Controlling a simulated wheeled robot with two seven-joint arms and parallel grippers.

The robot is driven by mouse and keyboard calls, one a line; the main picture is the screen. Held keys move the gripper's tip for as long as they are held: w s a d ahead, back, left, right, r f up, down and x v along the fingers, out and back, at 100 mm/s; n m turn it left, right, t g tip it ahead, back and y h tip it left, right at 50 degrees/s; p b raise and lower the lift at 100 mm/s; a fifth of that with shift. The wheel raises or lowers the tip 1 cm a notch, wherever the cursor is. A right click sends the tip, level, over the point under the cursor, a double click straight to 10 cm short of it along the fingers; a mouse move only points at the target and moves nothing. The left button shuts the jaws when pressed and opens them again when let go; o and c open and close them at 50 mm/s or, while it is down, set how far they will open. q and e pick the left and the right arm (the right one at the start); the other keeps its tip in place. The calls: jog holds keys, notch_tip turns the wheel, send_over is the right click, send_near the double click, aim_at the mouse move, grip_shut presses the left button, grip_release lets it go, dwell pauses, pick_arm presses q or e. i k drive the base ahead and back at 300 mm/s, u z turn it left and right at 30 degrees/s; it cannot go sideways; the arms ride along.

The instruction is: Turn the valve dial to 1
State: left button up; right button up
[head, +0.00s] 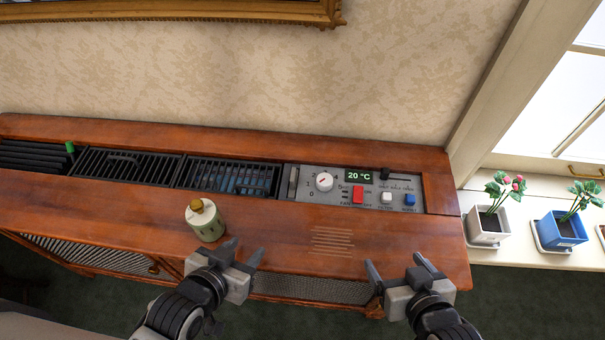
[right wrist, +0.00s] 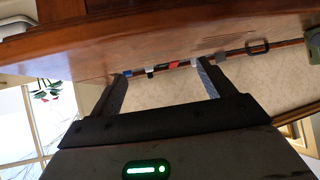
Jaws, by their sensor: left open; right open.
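The white round valve dial (head: 324,181) sits on the grey control panel (head: 297,198) set in the wooden cabinet's top. Small numbers, among them 0 and 1, run along its left side. A short red mark shows on its face, but I cannot tell exactly which number it points to. My left gripper (head: 244,252) is open and empty over the cabinet's front edge, below and left of the dial. My right gripper (head: 394,262) is open and empty near the front edge, below and right of the panel. Its open fingers (right wrist: 162,73) also show in the right wrist view.
A pale green canister (head: 207,224) with a brown knob stands left of the panel. The panel also has a 20 °C display (head: 359,176), a red switch (head: 358,194), white and blue buttons and a black slider. Potted plants (head: 489,225) stand right. Cabinet wood (head: 285,222) before the panel is clear.

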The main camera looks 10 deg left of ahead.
aim_at(324, 182)
jog(key=k, duration=1)
jog(key=z, duration=0.8)
jog(key=i, duration=0.65)
jog(key=u, duration=1.85)
